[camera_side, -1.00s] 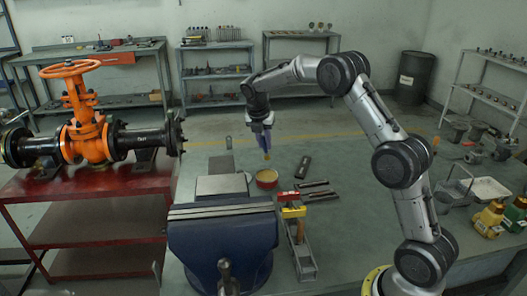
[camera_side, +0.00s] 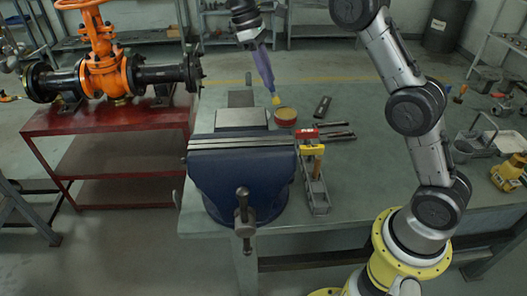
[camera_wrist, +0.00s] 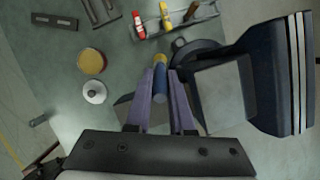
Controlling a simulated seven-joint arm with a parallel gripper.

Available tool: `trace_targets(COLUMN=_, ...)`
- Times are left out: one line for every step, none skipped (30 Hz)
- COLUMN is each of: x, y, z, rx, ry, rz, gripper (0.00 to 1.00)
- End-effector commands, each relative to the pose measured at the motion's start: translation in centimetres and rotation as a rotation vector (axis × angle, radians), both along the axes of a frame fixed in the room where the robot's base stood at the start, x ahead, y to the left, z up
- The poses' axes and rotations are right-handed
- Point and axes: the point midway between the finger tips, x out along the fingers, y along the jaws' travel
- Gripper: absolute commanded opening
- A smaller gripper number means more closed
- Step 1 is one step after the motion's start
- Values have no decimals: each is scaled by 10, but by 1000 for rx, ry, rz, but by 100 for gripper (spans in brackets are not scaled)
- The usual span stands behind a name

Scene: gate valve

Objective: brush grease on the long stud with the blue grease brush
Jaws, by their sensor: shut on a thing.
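My gripper (camera_side: 263,66) has long purple fingers and is shut on the blue grease brush. In the wrist view the brush's blue handle (camera_wrist: 160,84) sits between the fingers, with its yellow tip (camera_wrist: 160,60) pointing away from me. In the side view the yellow tip (camera_side: 276,99) hangs tilted down, close to the upper left of the red grease tin (camera_side: 286,117) in the picture. The tin, with a yellow top, lies left of the brush in the wrist view (camera_wrist: 91,62), apart from it. I cannot make out the long stud for sure.
A blue vise (camera_side: 240,175) stands at the bench's front edge. A rack (camera_side: 316,190) with red and yellow tools is beside it. Dark bars (camera_side: 335,135) lie behind the rack. A white round part (camera_wrist: 94,92) lies near the tin. The orange valve (camera_side: 104,70) stands on a red table.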

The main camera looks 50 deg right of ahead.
Motion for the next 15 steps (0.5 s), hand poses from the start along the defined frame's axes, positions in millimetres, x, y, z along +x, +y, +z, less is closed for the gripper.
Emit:
trace_targets(x=-5, y=9, z=8, rx=1, ry=-3, rz=-66, gripper=0)
trace_targets(x=-8, y=13, z=11, rx=1, ry=-2, rz=-104, gripper=0)
trace_targets(x=-11, y=19, z=15, rx=0, ry=-1, rz=-154, gripper=0)
trace_targets(x=-14, y=23, z=18, rx=0, ry=-3, rz=-188, gripper=0)
trace_targets(x=-16, y=27, z=22, rx=0, ry=-1, rz=-219, gripper=0)
trace_targets(x=-19, y=31, z=25, rx=0, ry=-2, rz=-257, gripper=0)
trace_targets(x=-20, y=34, z=27, rx=-1, ry=-3, rz=-282, gripper=0)
trace_targets(x=-22, y=37, z=29, rx=-1, ry=-2, rz=-304, gripper=0)
trace_targets(x=-24, y=40, z=32, rx=0, ry=-3, rz=-330, gripper=0)
trace_targets(x=-25, y=41, z=33, rx=-1, ry=-3, rz=-345, gripper=0)
trace_targets(x=-26, y=43, z=35, rx=-2, ry=-3, rz=-359, gripper=0)
trace_targets(x=-28, y=44, z=36, rx=-1, ry=-1, rz=-374, gripper=0)
trace_targets(x=-28, y=45, z=37, rx=-2, ry=-1, rz=-384, gripper=0)
trace_targets(x=-29, y=45, z=37, rx=-1, ry=-1, rz=-390, gripper=0)
trace_targets(x=-27, y=45, z=35, rx=-1, ry=0, rz=-396, gripper=0)
